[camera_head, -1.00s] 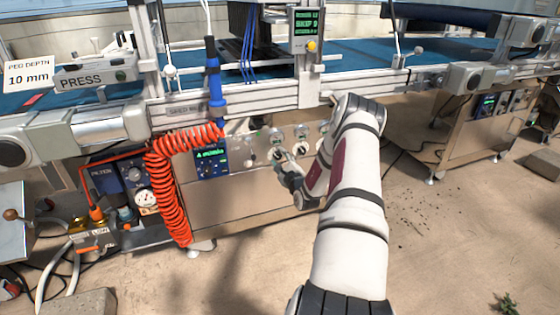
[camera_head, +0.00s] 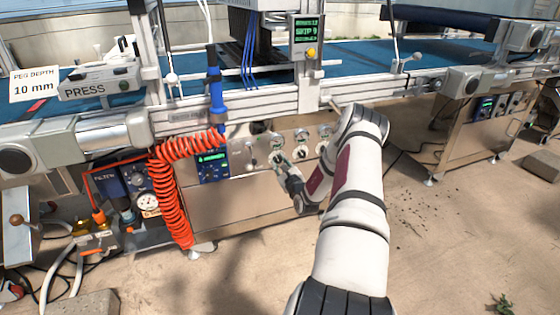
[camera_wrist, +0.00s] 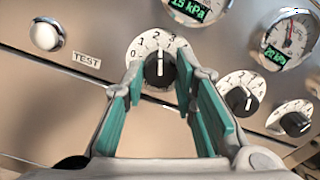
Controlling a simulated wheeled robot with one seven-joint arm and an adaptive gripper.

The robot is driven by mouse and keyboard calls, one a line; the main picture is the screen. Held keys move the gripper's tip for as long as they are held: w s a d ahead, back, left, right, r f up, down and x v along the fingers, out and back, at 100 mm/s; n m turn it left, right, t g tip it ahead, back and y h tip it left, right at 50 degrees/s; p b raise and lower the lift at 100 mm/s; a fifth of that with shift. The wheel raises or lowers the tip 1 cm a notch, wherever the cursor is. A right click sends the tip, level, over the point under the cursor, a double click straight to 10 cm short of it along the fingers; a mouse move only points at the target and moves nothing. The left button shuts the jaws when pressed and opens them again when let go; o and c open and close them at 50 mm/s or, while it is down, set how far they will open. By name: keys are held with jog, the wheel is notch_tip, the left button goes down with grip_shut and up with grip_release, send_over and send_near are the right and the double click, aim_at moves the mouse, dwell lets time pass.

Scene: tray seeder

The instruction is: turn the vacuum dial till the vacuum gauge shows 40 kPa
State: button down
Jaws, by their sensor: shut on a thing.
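In the wrist view a black dial (camera_wrist: 160,69) sits on a round white scale plate with numbers. Its white mark points up, close to the 2. My gripper (camera_wrist: 160,78), with teal finger pads, has its fingertips on both sides of this dial and is shut on it. A gauge (camera_wrist: 195,11) above it, cut by the top edge, reads about 15 kPa in green digits. No label naming the dial or gauge as vacuum is readable. In the head view my gripper (camera_head: 281,167) is at the panel, partly covering the dial.
A second gauge (camera_wrist: 288,38) reads about 20 kPa. Two more dials (camera_wrist: 242,97) (camera_wrist: 294,122) stand to the right. A white button (camera_wrist: 46,35) marked TEST is at left. In the head view a coiled orange hose (camera_head: 172,190) hangs left of the panel.

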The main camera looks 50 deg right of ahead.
jog(key=m+p, duration=0.2)
jog(key=m, duration=0.3)
jog(key=shift+m+p, duration=0.3)
jog(key=shift+p, duration=0.1)
jog(key=m+p, duration=0.1)
jog(key=m, duration=0.3)
jog(key=shift+m+p, duration=0.4)
jog(key=shift+f, duration=0.1)
jog(key=c, duration=1.3)
grip_release()
jog(key=v, duration=1.2)
